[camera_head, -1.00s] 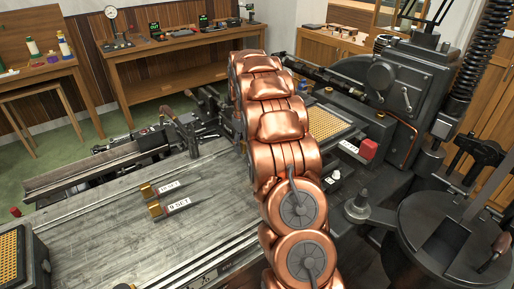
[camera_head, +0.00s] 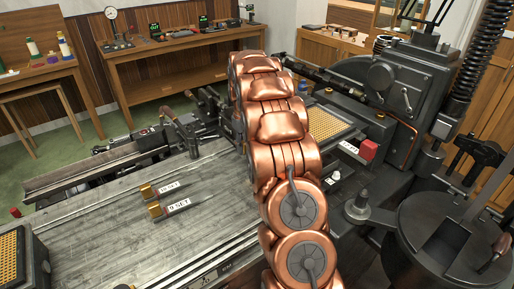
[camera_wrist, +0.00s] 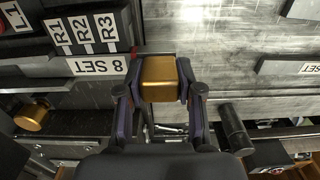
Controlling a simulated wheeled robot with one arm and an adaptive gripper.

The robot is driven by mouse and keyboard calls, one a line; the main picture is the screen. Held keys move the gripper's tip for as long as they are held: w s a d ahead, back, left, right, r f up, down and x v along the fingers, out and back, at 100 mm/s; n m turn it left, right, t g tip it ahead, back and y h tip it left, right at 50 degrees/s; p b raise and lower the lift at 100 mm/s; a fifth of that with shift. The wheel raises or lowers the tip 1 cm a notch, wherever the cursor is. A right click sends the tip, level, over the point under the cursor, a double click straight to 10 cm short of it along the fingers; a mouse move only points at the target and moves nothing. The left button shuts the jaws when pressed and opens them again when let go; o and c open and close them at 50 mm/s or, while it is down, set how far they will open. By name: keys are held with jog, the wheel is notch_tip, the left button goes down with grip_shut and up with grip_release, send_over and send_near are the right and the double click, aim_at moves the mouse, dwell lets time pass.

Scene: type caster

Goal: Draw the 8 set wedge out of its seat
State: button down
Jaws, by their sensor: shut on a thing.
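In the wrist view, my gripper (camera_wrist: 160,90) is shut on a brass block-shaped head (camera_wrist: 159,72), with one finger on each side of it. A white label reading 8 SET (camera_wrist: 97,65) sits on a dark strip just left of the brass head. I take the brass head as that of the 8 set wedge. How far its body sits in the seat is hidden. In the head view, my copper-coloured arm hides the gripper and the wedge.
Two labelled wedges with brass heads, one upper (camera_head: 160,189) and one lower (camera_head: 170,207), lie on the metal table. In the wrist view, dark blocks marked R1, R2, R3 (camera_wrist: 82,34) and a round brass knob (camera_wrist: 31,115) are at left. A dark post (camera_wrist: 235,130) stands close right.

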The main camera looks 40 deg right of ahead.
jog(key=shift+a+b, duration=0.35)
jog(key=shift+a, duration=0.35)
jog(key=shift+w+a+b, duration=0.15)
jog(key=shift+a+b, duration=0.4)
jog(key=shift+a, duration=1.7)
jog(key=shift+w+a+b, duration=0.15)
jog(key=shift+a+b, duration=0.4)
jog(key=shift+a, duration=1.7)
jog(key=shift+w+a+b, duration=0.15)
jog(key=shift+a+b, duration=0.3)
jog(key=shift+a, duration=1.95)
jog(key=shift+r, duration=0.15)
